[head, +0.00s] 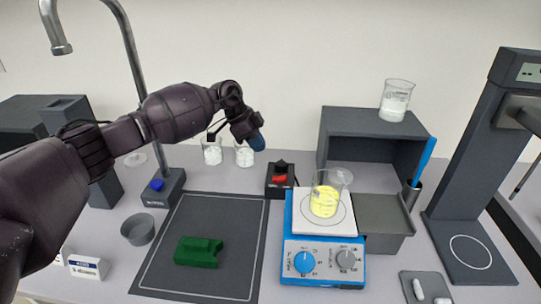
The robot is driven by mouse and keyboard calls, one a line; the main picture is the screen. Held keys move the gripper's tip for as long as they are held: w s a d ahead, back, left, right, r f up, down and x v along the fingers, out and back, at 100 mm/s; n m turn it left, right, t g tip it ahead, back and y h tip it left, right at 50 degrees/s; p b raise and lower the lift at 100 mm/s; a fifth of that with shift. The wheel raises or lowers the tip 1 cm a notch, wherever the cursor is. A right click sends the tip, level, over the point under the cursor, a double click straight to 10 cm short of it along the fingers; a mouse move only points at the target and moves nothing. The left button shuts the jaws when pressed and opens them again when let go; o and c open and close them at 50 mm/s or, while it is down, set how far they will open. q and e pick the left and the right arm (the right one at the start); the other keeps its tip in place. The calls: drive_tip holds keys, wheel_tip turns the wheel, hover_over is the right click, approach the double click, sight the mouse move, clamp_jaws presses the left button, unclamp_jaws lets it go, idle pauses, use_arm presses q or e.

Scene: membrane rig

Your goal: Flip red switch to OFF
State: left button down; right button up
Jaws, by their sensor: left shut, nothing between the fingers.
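The red switch (280,179) is a small red rocker on a black box (279,190) at the back middle of the bench, just left of the blue stirrer. Its on or off position is too small to tell. My left gripper (256,141) is shut and empty. It is in the air, up and to the left of the switch box in the picture, apart from it, with its blue tip pointing down. My right gripper is not in view.
A blue hotplate stirrer (324,268) holds a beaker of yellow liquid (325,196). Two beakers of white material (244,155) stand behind the gripper. A dark mat (205,230) bears a green block (198,252). A grey shelf (365,122) stands at the back right.

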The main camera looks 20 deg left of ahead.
use_arm(q)
drive_tip(key=v, duration=0.2)
drive_tip(key=shift+s+a+r, duration=0.1)
drive_tip(key=shift+a+r, duration=0.05)
drive_tip(key=shift+a, duration=0.2)
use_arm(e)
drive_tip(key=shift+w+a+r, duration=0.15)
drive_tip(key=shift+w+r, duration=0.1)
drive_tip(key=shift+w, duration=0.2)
use_arm(q)
drive_tip(key=shift+r, duration=0.1)
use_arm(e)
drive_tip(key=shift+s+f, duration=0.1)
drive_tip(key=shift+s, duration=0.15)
use_arm(q)
wheel_tip(320, 180, up, 13)
drive_tip(key=p, duration=0.4)
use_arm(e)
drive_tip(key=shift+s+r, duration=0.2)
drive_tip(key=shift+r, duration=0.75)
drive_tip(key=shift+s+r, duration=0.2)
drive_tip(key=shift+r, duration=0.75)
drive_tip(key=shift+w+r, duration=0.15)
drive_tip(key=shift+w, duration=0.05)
